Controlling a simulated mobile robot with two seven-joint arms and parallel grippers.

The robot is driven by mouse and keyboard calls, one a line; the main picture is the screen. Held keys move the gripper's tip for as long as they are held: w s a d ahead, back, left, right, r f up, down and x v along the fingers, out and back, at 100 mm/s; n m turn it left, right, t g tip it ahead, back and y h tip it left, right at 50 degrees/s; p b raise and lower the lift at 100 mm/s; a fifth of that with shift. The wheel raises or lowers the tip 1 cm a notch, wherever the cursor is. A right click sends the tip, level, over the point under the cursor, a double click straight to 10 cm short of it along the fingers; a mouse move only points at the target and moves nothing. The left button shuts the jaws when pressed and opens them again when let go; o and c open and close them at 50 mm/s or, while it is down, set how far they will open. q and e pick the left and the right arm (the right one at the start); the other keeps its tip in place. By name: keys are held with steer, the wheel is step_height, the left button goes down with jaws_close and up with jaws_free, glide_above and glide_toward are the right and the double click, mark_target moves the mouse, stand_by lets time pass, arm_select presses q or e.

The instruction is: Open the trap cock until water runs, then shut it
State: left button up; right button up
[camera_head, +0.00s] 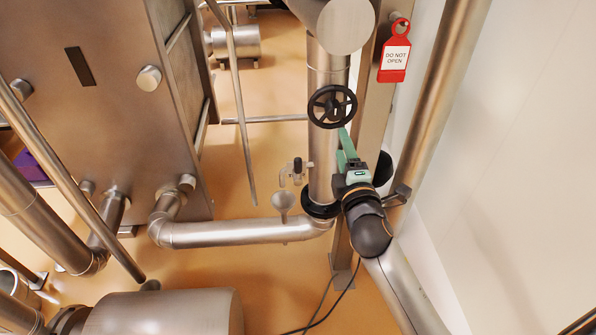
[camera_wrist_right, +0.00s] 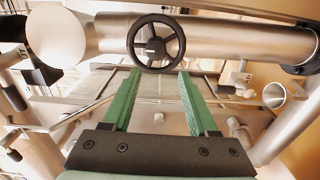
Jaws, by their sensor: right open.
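A small metal cock (camera_head: 297,170) sits on the left side of the upright steel pipe, above a small round cup (camera_head: 283,201); I take it for the trap cock. In the right wrist view the cock (camera_wrist_right: 240,80) and the open cup (camera_wrist_right: 274,95) show at the right. Its handle position is too small to tell, and I see no water. My right gripper (camera_head: 345,134) is open and empty, right of the cock and apart from it. Its green fingers (camera_wrist_right: 160,75) point toward a black handwheel (camera_wrist_right: 156,43), which shows beyond and between them. My left gripper is not in view.
The black handwheel (camera_head: 332,106) sits on the upright pipe above the cock. A red "DO NOT OPEN" tag (camera_head: 395,56) hangs at upper right. A horizontal pipe (camera_head: 240,233) runs below the cup. A big steel housing (camera_head: 110,110) stands left; open space lies between it and the cock.

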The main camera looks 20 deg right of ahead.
steer(key=w+a+f+n+y+b, duration=0.25)
steer(key=f+n+b, duration=0.25)
steer(key=f+n, duration=0.5)
steer(key=n+y+b, duration=0.1)
steer(key=n+b, duration=0.1)
steer(key=n, duration=0.9)
glide_toward(299, 166)
steer(key=shift+m+t, duration=0.3)
steer(key=w, duration=0.3)
steer(key=w+b, duration=0.1)
steer(key=w, duration=0.2)
steer(key=w+b, duration=0.1)
steer(key=w, duration=0.2)
steer(key=shift+w+d+f, duration=0.2)
steer(key=shift+w+d, duration=0.05)
steer(key=shift+d, duration=0.05)
steer(key=shift+w, duration=0.8)
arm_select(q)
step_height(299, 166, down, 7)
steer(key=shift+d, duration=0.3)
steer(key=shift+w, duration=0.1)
arm_select(e)
steer(key=shift+c, duration=0.3)
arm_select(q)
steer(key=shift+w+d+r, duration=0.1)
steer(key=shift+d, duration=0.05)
arm_select(e)
jaws_close()
